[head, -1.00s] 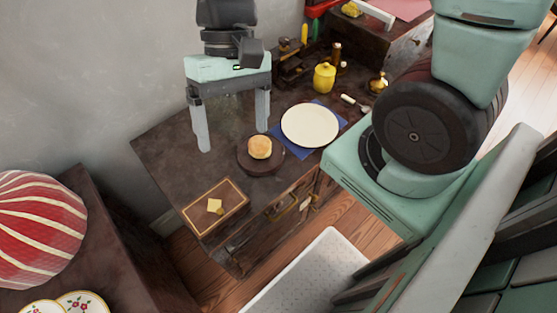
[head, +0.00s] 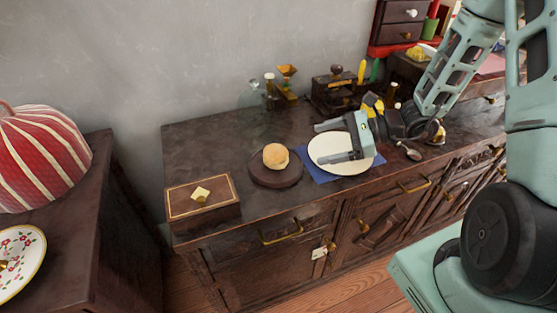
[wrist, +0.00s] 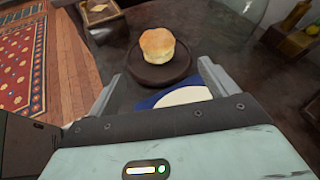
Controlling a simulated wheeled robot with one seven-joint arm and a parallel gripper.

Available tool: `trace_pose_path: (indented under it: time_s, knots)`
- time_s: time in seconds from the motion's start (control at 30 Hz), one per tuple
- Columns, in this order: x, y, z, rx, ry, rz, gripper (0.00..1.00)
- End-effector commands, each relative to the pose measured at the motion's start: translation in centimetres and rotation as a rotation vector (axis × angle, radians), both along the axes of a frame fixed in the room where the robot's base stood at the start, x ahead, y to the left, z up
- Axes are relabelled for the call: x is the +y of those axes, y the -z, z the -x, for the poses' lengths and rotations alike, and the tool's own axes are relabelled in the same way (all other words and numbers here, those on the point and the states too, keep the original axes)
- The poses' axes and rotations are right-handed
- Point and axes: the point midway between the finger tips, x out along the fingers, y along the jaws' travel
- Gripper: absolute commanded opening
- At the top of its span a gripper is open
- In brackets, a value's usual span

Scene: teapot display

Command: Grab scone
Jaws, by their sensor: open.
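The scone (head: 276,156) is golden and round, and sits on a dark round board (head: 290,179) on the wooden cabinet top. It also shows in the wrist view (wrist: 158,45), ahead of my gripper and between the lines of its two fingers. My gripper (head: 322,142) is open and empty. In the head view it is over the white plate, to the right of the scone, with its fingers pointing left toward it. The fingers are apart from the scone.
The white plate (head: 323,150) lies on a blue napkin (head: 377,160) under my gripper. A wooden box (head: 219,206) with a yellow piece on it is left of the board. A grinder (head: 338,92) and small items stand behind.

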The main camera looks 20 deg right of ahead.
Motion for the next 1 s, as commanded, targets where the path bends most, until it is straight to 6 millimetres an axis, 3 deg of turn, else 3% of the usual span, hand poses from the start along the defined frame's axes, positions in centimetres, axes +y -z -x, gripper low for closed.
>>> trace_pose_path:
  time_s: [0.3,0.57,0.8,1.0]
  knots:
    - [5.1,2.4,-2.5,0.000,-0.004,0.001,0.85]
    - [6.8,3.0,-3.3,0.001,-0.004,0.001,0.85]
    - [9.8,4.2,-4.5,0.000,-0.005,0.001,0.85]
    - [10.8,4.6,-5.1,0.001,-0.003,0.002,0.85]
